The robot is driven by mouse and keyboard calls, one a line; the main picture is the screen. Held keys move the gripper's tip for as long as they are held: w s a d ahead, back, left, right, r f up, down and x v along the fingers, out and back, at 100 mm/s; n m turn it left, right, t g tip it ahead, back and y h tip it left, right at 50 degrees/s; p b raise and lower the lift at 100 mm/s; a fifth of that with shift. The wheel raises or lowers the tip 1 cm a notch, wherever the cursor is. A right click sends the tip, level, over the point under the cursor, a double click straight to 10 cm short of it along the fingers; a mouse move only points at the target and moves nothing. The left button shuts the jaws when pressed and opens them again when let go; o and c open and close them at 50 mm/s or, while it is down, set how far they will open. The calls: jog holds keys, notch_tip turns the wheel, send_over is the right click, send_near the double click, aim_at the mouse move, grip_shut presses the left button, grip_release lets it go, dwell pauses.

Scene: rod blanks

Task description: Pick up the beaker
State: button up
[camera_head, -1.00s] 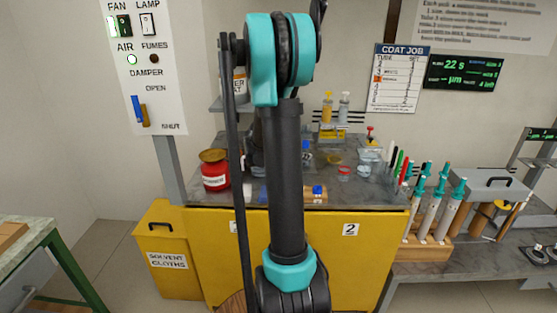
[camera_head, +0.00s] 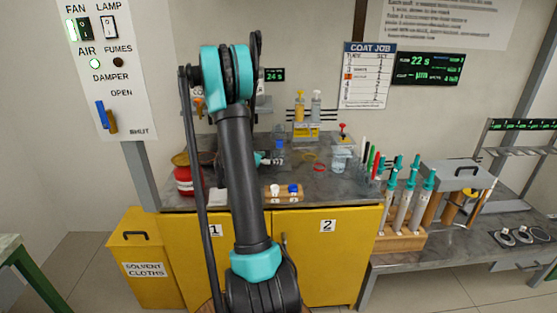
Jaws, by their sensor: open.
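A clear glass beaker (camera_head: 340,160) stands on the grey bench top, right of its middle, below a red-knobbed item. My arm crosses the left of the picture and hides part of the bench behind it. My gripper (camera_head: 272,160) shows only in small part, just right of my arm's link and close to a blue-capped bottle. It is open, and its fingers are hard to make out. It is apart from the beaker, to the left of it.
A red tin (camera_head: 184,180) stands at the bench's left. A wooden block (camera_head: 284,197) with small bottles lies near the front edge. Red rings (camera_head: 319,168) lie left of the beaker. Upright pens (camera_head: 372,162) and a teal-topped tube rack (camera_head: 402,240) stand right of it.

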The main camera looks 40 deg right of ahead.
aim_at(279, 157)
jog(key=shift+x, duration=3.15)
jog(key=shift+c, duration=0.5)
jog(key=c, duration=1.2)
jog(key=shift+o, duration=0.2)
jog(key=shift+r, duration=0.2)
